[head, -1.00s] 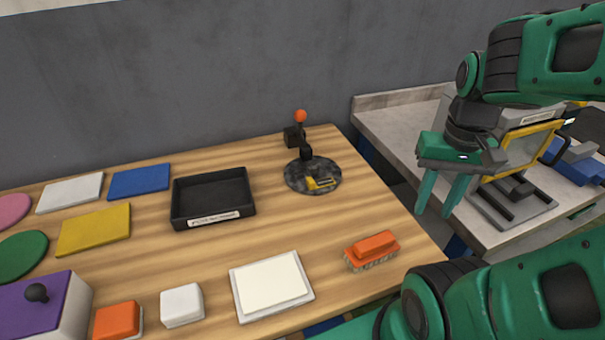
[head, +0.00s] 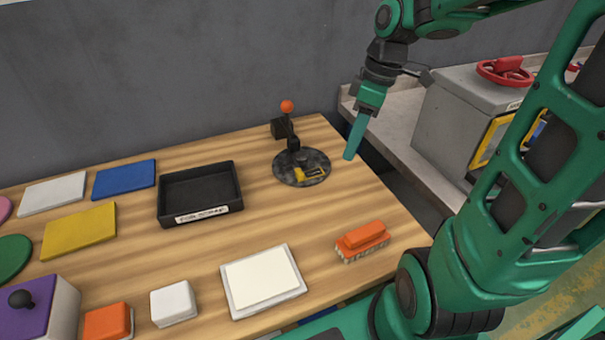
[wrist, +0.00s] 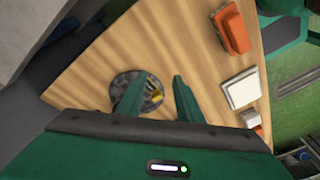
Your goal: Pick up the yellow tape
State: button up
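My gripper (head: 350,154) hangs to the right of the turntable, above the table's right edge, pointing down. It also shows in the wrist view (wrist: 156,84), with its fingers apart and nothing held.
A black lever with an orange knob (head: 287,106) stands at the turntable's back edge. A black tray (head: 165,200) sits to its left. An orange brush (head: 362,238) and a white pad (head: 234,293) lie in front. A grey bench with a machine (head: 450,118) stands at right.

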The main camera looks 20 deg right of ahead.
aim_at(299, 171)
jog(key=w+a+f+n, duration=0.1)
jog(key=w+a+n, duration=0.1)
jog(key=n, duration=0.1)
jog(key=w+a+f+n+y, duration=0.1)
jog(key=w+a+n, duration=0.1)
jog(key=a+n, duration=0.1)
jog(key=w+a+f+n+y, duration=0.1)
jog(key=w+a+n, duration=0.1)
jog(key=w, duration=0.1)
jog(key=shift+a+f+n, duration=0.3)
jog(key=shift+f+n, duration=0.1)
jog(key=shift+x, duration=3.15)
jog(key=shift+s+d+f, duration=0.1)
jog(key=shift+s+d, duration=0.05)
jog(key=shift+c, duration=0.4)
jog(key=c, duration=0.7)
